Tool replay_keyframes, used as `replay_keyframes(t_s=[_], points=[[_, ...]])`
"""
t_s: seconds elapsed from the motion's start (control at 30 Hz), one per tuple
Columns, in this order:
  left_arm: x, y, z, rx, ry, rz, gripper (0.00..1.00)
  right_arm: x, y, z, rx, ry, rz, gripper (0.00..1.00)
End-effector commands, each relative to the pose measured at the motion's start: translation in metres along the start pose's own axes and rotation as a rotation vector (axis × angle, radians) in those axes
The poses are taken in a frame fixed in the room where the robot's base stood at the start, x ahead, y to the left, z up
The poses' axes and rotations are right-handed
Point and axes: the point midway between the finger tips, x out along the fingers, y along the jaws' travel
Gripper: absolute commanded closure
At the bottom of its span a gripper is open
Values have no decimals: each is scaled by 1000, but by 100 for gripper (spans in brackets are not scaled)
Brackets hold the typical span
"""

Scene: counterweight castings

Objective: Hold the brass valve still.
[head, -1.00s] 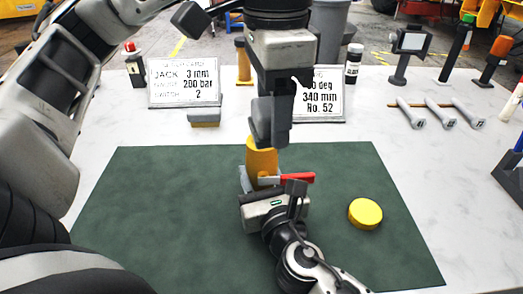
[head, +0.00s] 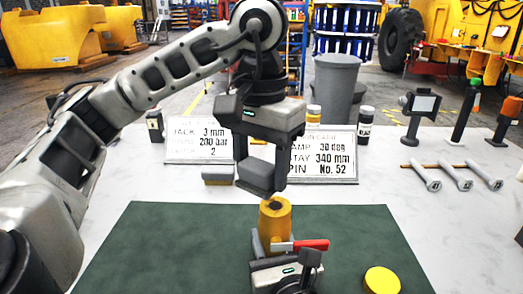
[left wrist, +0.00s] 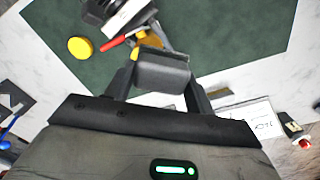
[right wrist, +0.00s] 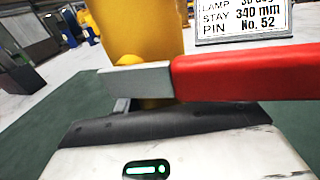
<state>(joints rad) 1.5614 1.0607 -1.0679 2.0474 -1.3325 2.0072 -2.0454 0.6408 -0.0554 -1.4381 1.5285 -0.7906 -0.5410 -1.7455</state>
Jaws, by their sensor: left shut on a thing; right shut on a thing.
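The brass valve (head: 275,222) stands upright on the green mat, with a dark opening in its top. Its lever has a red grip (head: 312,244) pointing right. My right gripper (head: 268,246) is shut around the valve's lower body. In the right wrist view the yellow body (right wrist: 135,35) rises between the fingers, and the red grip (right wrist: 250,72) crosses in front. My left gripper (head: 262,165) is shut on a dark grey block (head: 257,176), just above the valve top. The block (left wrist: 162,72) also fills the jaws in the left wrist view. Whether it touches the valve is unclear.
A yellow disc (head: 382,281) lies on the green mat (head: 150,245), right of the valve. Two placards (head: 200,140) (head: 335,152) and a grey-and-yellow block (head: 218,176) stand behind. Several tools (head: 465,180) lie at right. The mat's left half is clear.

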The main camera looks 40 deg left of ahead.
Motion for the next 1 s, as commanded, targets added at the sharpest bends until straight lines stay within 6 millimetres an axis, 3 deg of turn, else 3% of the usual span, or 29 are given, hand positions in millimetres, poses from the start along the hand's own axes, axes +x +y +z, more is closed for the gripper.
replay_keyframes(t_s=[0.4,1.0], points=[[45,0,0,-2,-4,-1,64,0,0,3,0,-5,1,100],[43,45,-35,2,1,0,68,0,0,3,0,-6,1,100]])
